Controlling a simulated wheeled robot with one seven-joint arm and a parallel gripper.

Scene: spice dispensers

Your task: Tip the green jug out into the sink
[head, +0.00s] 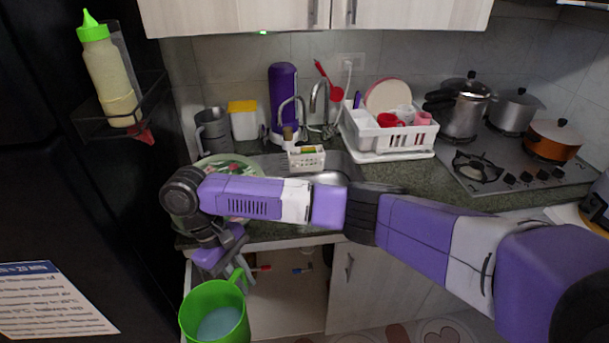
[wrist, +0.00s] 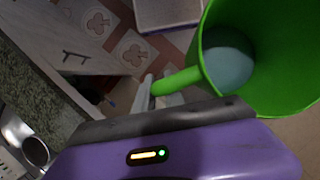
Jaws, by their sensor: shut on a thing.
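The green jug (head: 214,315) hangs at the lower left of the head view, in front of the counter and below its top. Bluish-grey contents show inside it. It also fills the upper right of the wrist view (wrist: 275,60). My gripper (head: 236,271) is shut on the jug's handle (wrist: 177,82). The jug looks close to upright. The steel sink (head: 330,178) lies in the counter behind my arm, which hides much of it.
A white dish rack (head: 390,140) with cups and plates stands right of the sink. A faucet (head: 318,100) and a small white basket (head: 306,158) are behind it. Pots (head: 460,105) stand on the stove at right. A squeeze bottle (head: 108,75) sits on a shelf at left.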

